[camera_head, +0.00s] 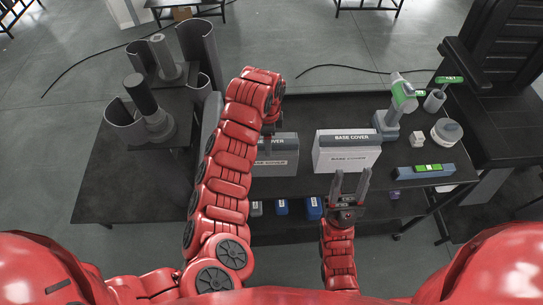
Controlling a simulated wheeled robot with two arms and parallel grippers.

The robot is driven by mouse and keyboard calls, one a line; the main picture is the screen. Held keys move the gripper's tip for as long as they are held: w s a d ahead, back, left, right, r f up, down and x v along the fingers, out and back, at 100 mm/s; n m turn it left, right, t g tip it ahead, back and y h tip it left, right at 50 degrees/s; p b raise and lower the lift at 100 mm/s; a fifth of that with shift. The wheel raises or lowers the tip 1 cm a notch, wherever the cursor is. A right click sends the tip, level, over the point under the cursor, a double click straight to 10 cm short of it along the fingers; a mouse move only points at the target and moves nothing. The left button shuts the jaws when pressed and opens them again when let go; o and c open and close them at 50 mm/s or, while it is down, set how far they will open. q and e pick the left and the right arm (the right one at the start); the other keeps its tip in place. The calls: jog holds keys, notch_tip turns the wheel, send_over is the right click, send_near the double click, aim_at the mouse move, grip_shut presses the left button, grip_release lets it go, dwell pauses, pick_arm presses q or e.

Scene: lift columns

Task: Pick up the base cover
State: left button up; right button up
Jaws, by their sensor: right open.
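Two grey-white boxes labelled BASE COVER stand side by side on the dark table. The right base cover (347,158) is in plain view. The left base cover (283,160) is partly hidden by my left arm. My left gripper (268,144) points down at the left base cover, and its fingers are too small and dark to tell whether they are apart or touching the box. My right gripper (350,180) is open and empty, its two fingers pointing up in the picture, in front of the right base cover.
The dark table (300,110) holds a grey and green tool (393,110) and a grey-blue level-like bar (426,171) at right. Small blue boxes (314,208) sit along the near side. Grey cylinders (155,120) stand at left. A black stand rises at far right.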

pick_arm(q)
jog(key=shift+a, duration=0.3)
jog(key=shift+c, duration=0.7)
jog(key=shift+a, duration=0.1)
jog(key=shift+c, duration=1.3)
grip_shut()
